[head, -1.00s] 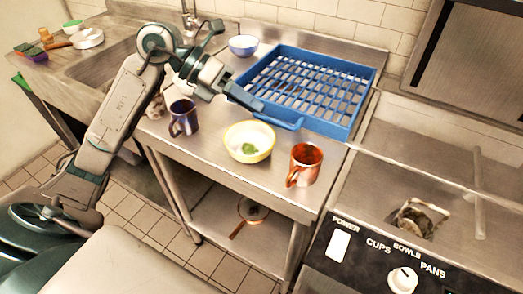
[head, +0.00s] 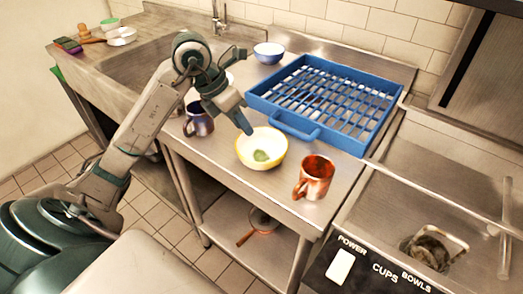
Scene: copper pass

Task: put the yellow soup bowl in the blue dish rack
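The yellow soup bowl (head: 249,159), white inside with something green in the bottom, stands upright on the steel counter. The blue dish rack (head: 309,133) is a slotted tray behind it and to the right, and looks empty. My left gripper (head: 248,131) is just above the far left rim of the bowl, fingers pointing down. I cannot tell whether it touches the rim or how far its fingers are apart. My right gripper is not in view.
A dark blue mug (head: 199,122) stands left of the bowl and a copper mug (head: 314,179) to its right. A blue and white bowl (head: 268,54) stands behind the arm. A pan (head: 262,221) lies on the lower shelf. A sink (head: 160,66) is at the left.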

